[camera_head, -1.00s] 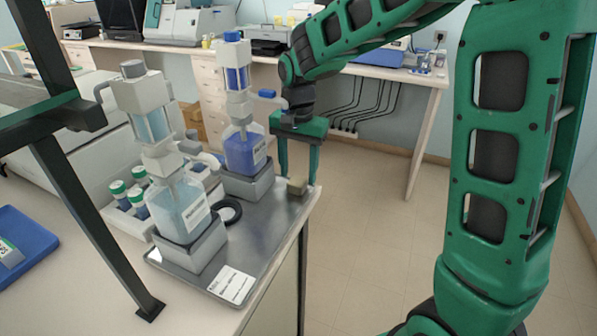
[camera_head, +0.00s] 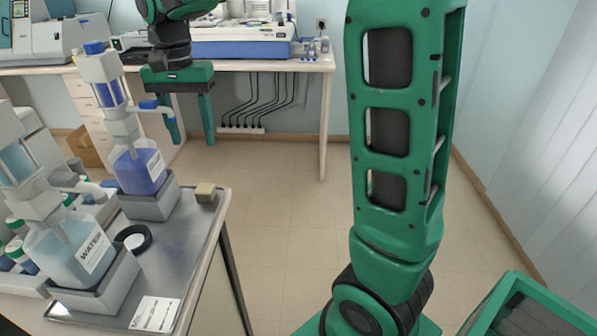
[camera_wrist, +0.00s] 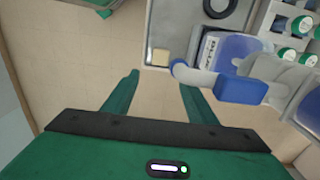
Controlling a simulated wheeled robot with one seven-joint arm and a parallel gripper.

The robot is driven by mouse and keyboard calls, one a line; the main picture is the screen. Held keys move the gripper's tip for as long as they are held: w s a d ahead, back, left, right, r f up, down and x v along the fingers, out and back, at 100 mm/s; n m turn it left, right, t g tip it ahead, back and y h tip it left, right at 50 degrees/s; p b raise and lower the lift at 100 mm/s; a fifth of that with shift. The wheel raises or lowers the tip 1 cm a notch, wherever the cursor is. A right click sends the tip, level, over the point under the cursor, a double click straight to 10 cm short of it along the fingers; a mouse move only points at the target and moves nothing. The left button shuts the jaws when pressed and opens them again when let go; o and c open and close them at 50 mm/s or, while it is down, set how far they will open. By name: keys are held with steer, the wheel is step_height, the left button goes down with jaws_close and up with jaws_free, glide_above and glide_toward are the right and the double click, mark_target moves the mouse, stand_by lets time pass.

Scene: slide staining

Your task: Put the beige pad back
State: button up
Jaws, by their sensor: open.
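The beige pad (camera_head: 205,192) is a small block lying on the far right corner of the metal tray (camera_head: 207,230), beside the blue bottle's grey stand. It also shows in the wrist view (camera_wrist: 160,57), near the tray's corner. My gripper (camera_head: 192,138) is open and empty, fingers pointing down, up above and beyond the pad in the head view. In the wrist view my fingertips (camera_wrist: 158,80) are spread apart, with the pad beyond them and nothing between them.
The blue-filled bottle (camera_head: 138,168) on its stand has a blue nozzle close to my gripper. A water bottle (camera_head: 75,245), a black ring (camera_head: 133,238) and a white label card (camera_head: 155,314) are on or above the tray. Open floor (camera_head: 285,220) lies right of the tray.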

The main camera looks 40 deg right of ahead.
steer(key=s+d+f, duration=0.3)
steer(key=s+d, duration=1.1)
steer(key=d, duration=0.1)
steer(key=s+d+f+n, duration=0.1)
steer(key=s+d+f, duration=0.1)
steer(key=s, duration=0.6)
steer(key=s+d+f+n, duration=0.1)
steer(key=s+d+f, duration=0.2)
steer(key=s+f, duration=0.2)
steer(key=s, duration=0.3)
steer(key=shift+d, duration=0.25)
